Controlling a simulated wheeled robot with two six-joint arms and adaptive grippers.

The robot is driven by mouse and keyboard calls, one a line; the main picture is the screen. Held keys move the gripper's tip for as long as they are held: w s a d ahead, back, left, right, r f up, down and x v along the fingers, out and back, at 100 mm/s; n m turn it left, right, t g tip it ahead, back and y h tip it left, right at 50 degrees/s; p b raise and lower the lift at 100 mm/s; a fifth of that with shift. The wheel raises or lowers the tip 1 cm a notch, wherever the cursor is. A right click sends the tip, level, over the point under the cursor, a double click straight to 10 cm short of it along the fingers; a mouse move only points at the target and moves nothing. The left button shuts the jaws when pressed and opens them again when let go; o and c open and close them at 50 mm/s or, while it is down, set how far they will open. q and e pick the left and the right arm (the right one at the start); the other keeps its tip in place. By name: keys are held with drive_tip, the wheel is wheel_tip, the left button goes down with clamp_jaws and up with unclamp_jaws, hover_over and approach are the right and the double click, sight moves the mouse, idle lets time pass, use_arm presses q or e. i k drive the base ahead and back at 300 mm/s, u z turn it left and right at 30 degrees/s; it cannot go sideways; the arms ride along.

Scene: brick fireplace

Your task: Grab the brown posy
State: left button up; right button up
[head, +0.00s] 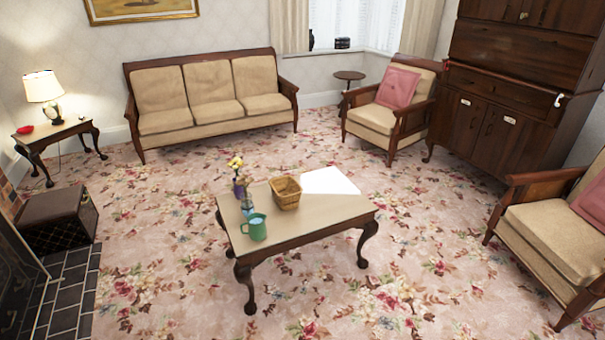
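A small posy of yellow flowers (235,163) stands upright in a dark purplish-brown vase (239,188). It is near the back left corner of the coffee table (320,224). A blue-tinted glass or bottle (247,204) stands just in front of the vase and seems to cover part of its lower side. I see no other posy, and the fine detail of this one is too small to tell. Neither of my grippers is in view.
A sofa (212,92) and an armchair (389,106) stand behind. Floral carpet (160,260) is open around the table.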

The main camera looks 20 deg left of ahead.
sight(241, 180)
drive_tip(key=z, duration=0.45)
drive_tip(key=i, duration=2.2)
drive_tip(key=u, duration=1.5)
drive_tip(key=i, duration=0.7)
drive_tip(key=u, duration=0.75)
